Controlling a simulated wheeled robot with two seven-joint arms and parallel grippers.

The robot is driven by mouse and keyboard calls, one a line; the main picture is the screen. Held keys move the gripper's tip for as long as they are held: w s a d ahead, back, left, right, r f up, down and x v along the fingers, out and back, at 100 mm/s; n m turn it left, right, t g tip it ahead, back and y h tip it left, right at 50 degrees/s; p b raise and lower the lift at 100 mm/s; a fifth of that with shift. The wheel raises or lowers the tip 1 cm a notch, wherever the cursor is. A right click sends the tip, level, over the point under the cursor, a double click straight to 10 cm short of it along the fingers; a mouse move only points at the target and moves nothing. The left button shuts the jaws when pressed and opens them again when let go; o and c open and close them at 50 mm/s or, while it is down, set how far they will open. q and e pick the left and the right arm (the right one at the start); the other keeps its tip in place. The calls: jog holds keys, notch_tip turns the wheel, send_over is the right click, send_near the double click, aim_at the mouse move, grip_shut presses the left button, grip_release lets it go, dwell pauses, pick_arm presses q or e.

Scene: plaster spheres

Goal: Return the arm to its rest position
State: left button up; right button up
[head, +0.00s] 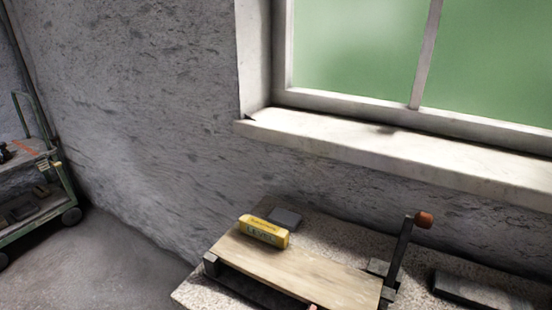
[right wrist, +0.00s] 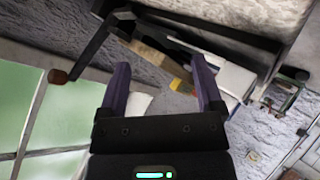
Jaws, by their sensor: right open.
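My right gripper (right wrist: 160,64) shows in the right wrist view with its two purple-grey fingers spread wide apart. Nothing is between the fingers; the wall and the bench lie beyond them. In the head view neither gripper shows. A yellow box with lettering (head: 264,232) lies on a pale wooden board (head: 300,268) on the bench. A small patch of yellow (right wrist: 180,86) shows between the fingers in the right wrist view, partly hidden, apparently the same box.
A dark lever with an orange-brown knob (head: 423,220) rises at the board's right end; the knob also shows in the right wrist view (right wrist: 58,76). A dark block (head: 470,291) lies to its right. A window sill (head: 390,148) juts above the bench. A trolley (head: 40,190) stands left.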

jog(key=s+a+m+g, duration=0.2)
jog(key=s, duration=0.1)
jog(key=s+f+m+g, duration=0.1)
jog(key=shift+s+a+y, duration=0.15)
jog(key=shift+a+y, duration=0.15)
jog(key=shift+a, duration=0.1)
jog(key=s+a+m+g, duration=0.3)
jog(key=s+g, duration=0.2)
jog(key=s, duration=0.2)
notch_tip(320, 180, down, 17)
jog(key=s+g, duration=0.1)
jog(key=s, duration=0.2)
jog(key=s+d+f+g, duration=0.1)
jog(key=s+d+f, duration=0.2)
jog(key=s+f, duration=0.8)
jog(key=shift+s+n+g, duration=0.3)
jog(key=shift+s, duration=0.95)
